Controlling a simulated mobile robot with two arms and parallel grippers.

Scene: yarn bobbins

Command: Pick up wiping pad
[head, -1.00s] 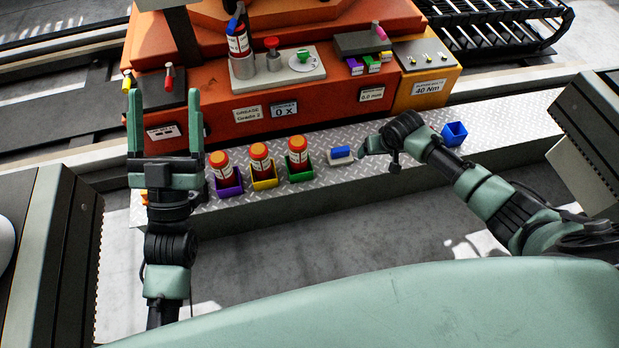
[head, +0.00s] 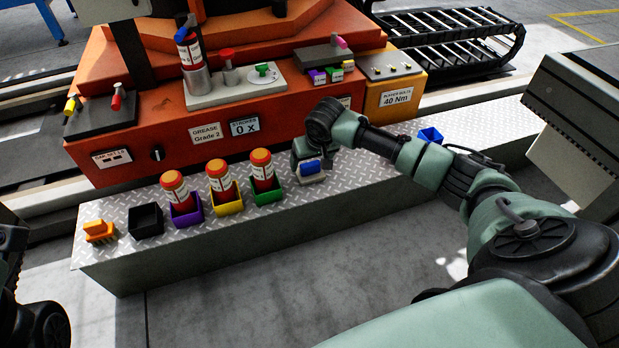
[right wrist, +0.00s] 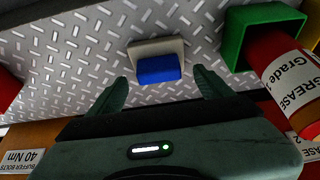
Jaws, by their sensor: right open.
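The wiping pad, a blue block on a whitish base (head: 311,177), lies on the metal tread-plate ledge, right of the green bin. In the right wrist view the pad (right wrist: 158,69) sits centred between and just beyond the fingertips. My right gripper (right wrist: 161,77) is open, with one finger on each side and nothing held. In the head view my right gripper (head: 308,152) is right at the pad and partly hidden by its own wrist. My left gripper is not in view; only dark parts of my left arm show at the lower left edge.
Purple (head: 187,216), yellow (head: 229,206) and green (head: 270,195) bins hold red grease cartridges beside the pad. A black bin (head: 146,221) and an orange brush (head: 99,231) stand farther left. A blue bin (head: 430,135) stands right. The orange machine (head: 180,130) rises behind the ledge.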

